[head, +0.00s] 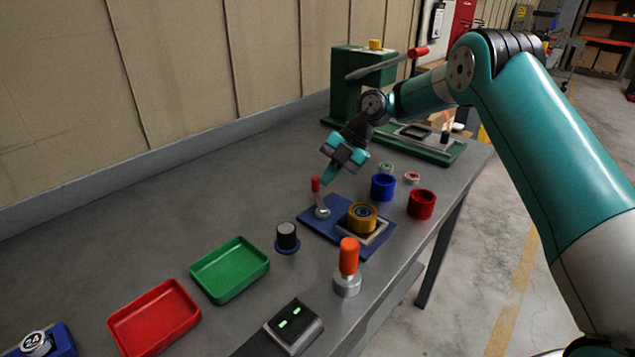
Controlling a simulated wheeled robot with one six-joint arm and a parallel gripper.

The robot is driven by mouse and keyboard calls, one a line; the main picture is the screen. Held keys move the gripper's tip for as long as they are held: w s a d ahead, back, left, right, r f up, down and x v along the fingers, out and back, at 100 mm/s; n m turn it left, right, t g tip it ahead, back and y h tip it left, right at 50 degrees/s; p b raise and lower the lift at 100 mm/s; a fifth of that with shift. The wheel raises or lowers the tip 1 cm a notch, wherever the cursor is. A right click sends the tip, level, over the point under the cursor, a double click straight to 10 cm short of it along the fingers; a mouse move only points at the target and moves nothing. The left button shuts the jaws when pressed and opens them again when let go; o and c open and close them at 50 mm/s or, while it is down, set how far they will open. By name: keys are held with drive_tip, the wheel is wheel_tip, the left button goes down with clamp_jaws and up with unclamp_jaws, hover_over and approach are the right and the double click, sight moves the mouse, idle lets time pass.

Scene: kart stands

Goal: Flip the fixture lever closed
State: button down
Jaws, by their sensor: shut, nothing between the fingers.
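The blue fixture (318,222) lies near the middle of the bench, with a yellow round part (362,217) seated on its grey right side. Its lever (316,186) has a red tip and stands nearly upright from a silver pivot at the fixture's left. My gripper (324,183) is shut and empty, pointing down just beside the red lever tip. Whether the fingers touch the lever cannot be told from this view.
Blue (383,187) and red (421,204) cups stand right of the fixture. An orange-handled tool (348,262), a dark cylinder (287,237), and green (231,268) and red (154,318) trays are in front. A green press (345,90) stands behind. The bench's left rear is clear.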

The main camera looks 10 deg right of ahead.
drive_tip(key=shift+w+a+r, duration=0.1)
drive_tip(key=shift+w+a, duration=0.05)
drive_tip(key=shift+a, duration=0.1)
idle(0.4)
drive_tip(key=shift+d+r, duration=0.1)
drive_tip(key=shift+r, duration=0.15)
drive_tip(key=p+v, duration=0.8)
drive_tip(key=v, duration=0.1)
drive_tip(key=shift+w+d, duration=0.2)
drive_tip(key=shift+w, duration=0.1)
drive_tip(key=shift+r, duration=0.1)
